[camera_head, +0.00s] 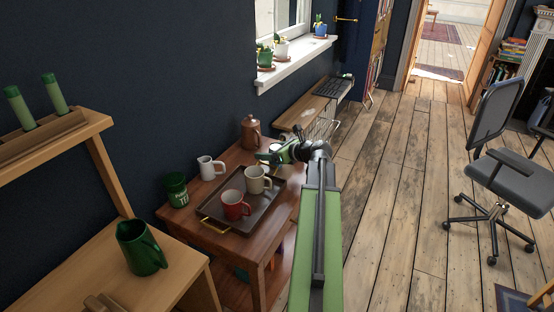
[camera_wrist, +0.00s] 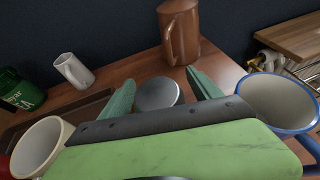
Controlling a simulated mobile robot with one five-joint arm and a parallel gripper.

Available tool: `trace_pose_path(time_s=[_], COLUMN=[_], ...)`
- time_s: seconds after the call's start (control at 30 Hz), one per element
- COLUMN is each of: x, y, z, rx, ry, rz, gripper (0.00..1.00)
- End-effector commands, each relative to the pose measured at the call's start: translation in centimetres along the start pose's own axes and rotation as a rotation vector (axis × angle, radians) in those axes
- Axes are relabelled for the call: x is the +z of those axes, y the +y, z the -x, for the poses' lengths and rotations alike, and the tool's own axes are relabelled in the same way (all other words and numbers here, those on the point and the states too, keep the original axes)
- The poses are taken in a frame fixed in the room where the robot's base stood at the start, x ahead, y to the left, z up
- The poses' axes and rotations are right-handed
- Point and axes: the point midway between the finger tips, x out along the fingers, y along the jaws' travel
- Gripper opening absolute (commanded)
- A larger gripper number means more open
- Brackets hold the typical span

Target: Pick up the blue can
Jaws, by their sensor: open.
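No clearly blue can surface shows. In the wrist view a round silver-grey top (camera_wrist: 158,93), perhaps a can's lid, lies between my gripper's fingers, its sides hidden by my gripper. I cannot tell whether it is the blue can. My gripper (camera_wrist: 160,88) is open, with a green finger on either side of that top and no visible grip on it. In the head view my gripper (camera_head: 268,156) is over the back of the small wooden table, beside the tray, and hides what lies under it.
The tray (camera_head: 217,221) holds a red mug (camera_head: 234,206) and a cream mug (camera_head: 257,180). A white pitcher (camera_head: 210,168), green tin (camera_head: 175,189) and brown pot (camera_head: 251,132) stand around it. A blue-rimmed mug (camera_wrist: 275,100) is close right of my gripper in the wrist view.

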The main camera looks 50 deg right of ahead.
Motion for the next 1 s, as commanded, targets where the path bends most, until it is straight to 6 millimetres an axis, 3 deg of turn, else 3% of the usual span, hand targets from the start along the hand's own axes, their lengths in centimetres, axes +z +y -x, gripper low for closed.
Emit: trace_pose_path(time_s=[0.13,0.6,0.87,1.0], x=[0.1,0.1,0.2,1.3], y=[0.0,0.1,0.1,0.1], z=[0.1,0.1,0.1,0.6], rx=[0.000,0.000,0.001,0.001], ry=[0.000,0.000,0.000,0.000], rz=[0.000,0.001,0.001,0.001], gripper=[0.71,0.09,0.08,0.08])
